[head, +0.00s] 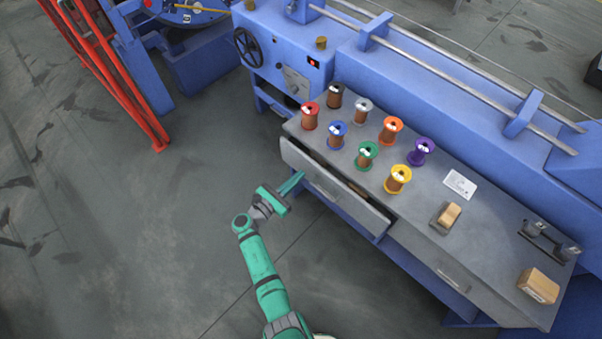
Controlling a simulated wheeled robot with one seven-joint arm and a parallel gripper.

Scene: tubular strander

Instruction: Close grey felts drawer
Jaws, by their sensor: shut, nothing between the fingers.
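The grey drawer (333,187) under the left part of the grey workbench (472,240) stands pulled out, with a dark gap showing its inside along the top. What lies in it is mostly hidden. A second grey drawer (436,260) to the right is shut. I cannot read any drawer label. My green gripper (298,180) is shut and empty at the left part of the open drawer's front. Its fingertips are close to the front face; I cannot tell if they touch.
Several coloured spools, such as the yellow one (397,180), stand on the bench. A brush-like block (446,217), a white card (460,186) and a wooden box (538,285) also lie there. Blue machinery (420,90) is behind, a red frame (105,75) at left. The floor in front is clear.

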